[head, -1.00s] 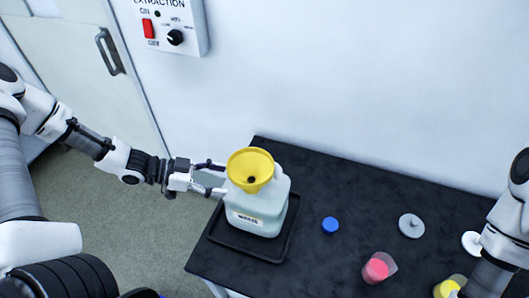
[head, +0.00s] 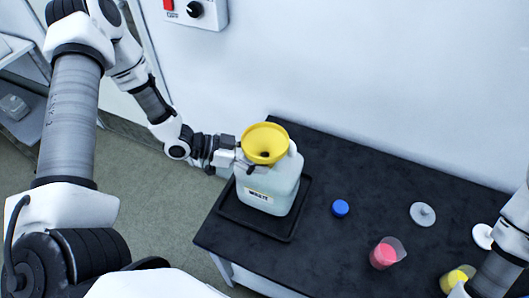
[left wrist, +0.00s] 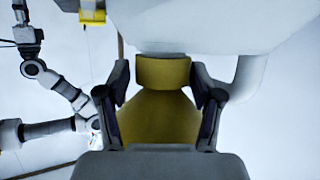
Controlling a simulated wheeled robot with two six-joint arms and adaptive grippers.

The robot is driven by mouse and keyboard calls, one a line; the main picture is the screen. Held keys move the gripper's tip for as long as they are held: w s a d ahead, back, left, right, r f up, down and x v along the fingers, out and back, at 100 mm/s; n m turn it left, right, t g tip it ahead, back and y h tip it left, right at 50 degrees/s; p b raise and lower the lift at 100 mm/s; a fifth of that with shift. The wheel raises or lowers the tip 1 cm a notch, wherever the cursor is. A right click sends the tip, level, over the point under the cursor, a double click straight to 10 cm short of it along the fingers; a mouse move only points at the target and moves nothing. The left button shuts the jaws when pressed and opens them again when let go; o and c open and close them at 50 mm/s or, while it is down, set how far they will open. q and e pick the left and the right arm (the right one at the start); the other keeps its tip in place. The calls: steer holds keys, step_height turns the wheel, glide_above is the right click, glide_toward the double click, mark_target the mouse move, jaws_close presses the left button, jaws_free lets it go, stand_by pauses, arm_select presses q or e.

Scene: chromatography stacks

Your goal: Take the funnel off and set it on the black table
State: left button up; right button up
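The yellow funnel (head: 265,143) sits upright in the top of the white jug labelled WASTE (head: 268,186). My left gripper (head: 246,158) is at the funnel's left side, close to the jug top. In the left wrist view, its two fingers (left wrist: 160,88) stand apart on either side of the yellow funnel (left wrist: 163,73), with a visible gap beside its narrow part. The black table (head: 385,175) carries the jug. My right arm is at the right edge of the head view; its gripper is cut off there and too small to judge in the left wrist view.
The jug stands in a black tray (head: 233,212) at the table's left end. A blue cap (head: 340,208), grey lid (head: 422,214), pink beaker (head: 384,254) and yellow beaker (head: 455,279) stand to the right. The table's back middle is clear.

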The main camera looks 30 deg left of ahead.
mark_target(260, 144)
arm_select(q)
steer(key=c, duration=0.6)
steer(key=shift+w, duration=0.1)
steer(key=shift+c, duration=0.2)
step_height(260, 144, up, 10)
steer(key=shift+r+p, duration=0.1)
steer(key=shift+p, duration=0.2)
steer(key=shift+r+p, duration=1.45)
steer(key=shift+p, duration=0.2)
steer(key=shift+f, duration=0.1)
steer(key=shift+w+f, duration=0.1)
